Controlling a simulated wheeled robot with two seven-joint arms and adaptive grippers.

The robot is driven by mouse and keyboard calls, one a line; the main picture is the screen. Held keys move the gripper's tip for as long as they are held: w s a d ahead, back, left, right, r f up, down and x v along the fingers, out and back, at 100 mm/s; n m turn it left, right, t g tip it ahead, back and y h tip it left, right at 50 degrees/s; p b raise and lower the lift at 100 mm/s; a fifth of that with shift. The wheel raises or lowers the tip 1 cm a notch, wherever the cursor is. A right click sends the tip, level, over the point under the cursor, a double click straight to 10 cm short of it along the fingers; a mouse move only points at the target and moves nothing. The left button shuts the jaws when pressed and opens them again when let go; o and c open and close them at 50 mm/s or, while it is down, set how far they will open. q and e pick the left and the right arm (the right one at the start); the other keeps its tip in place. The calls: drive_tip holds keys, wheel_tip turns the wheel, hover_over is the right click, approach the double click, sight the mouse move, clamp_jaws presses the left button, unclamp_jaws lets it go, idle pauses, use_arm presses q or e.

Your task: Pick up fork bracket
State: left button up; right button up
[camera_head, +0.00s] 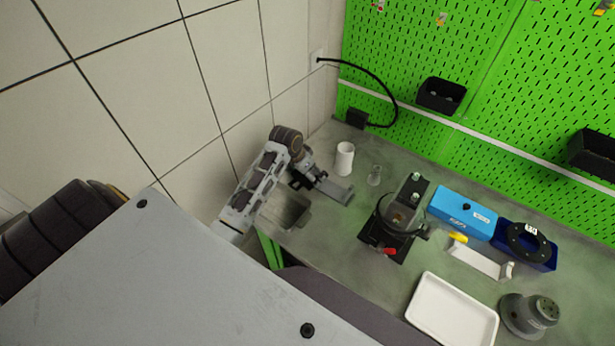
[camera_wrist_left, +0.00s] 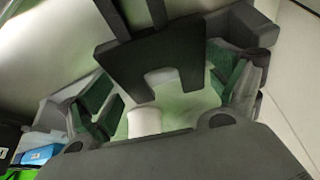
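A grey bracket (camera_head: 335,189), which I take to be the fork bracket, lies at the left end of the bench. In the left wrist view a dark plate with a U-shaped notch (camera_wrist_left: 150,62) sits between my fingers, likely the same part. My left gripper (camera_head: 307,178) is at the bracket's left end. Its green-padded fingers stand wide apart in the left wrist view (camera_wrist_left: 165,88). They are close to the plate's sides; I cannot tell whether they touch it. My right gripper is not in view.
A black fixture (camera_head: 393,225), a blue box (camera_head: 463,212), a white bracket (camera_head: 478,261), a white tray (camera_head: 452,312) and a grey round part (camera_head: 530,314) are to the right. The tiled wall (camera_head: 190,90) is close at left.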

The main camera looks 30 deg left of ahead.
use_arm(q)
drive_tip(key=shift+r, duration=0.1)
drive_tip(key=c, duration=1.4)
drive_tip(key=shift+r, duration=0.1)
drive_tip(key=shift+c, duration=0.2)
wheel_tip(320, 180, up, 10)
drive_tip(key=b, duration=0.1)
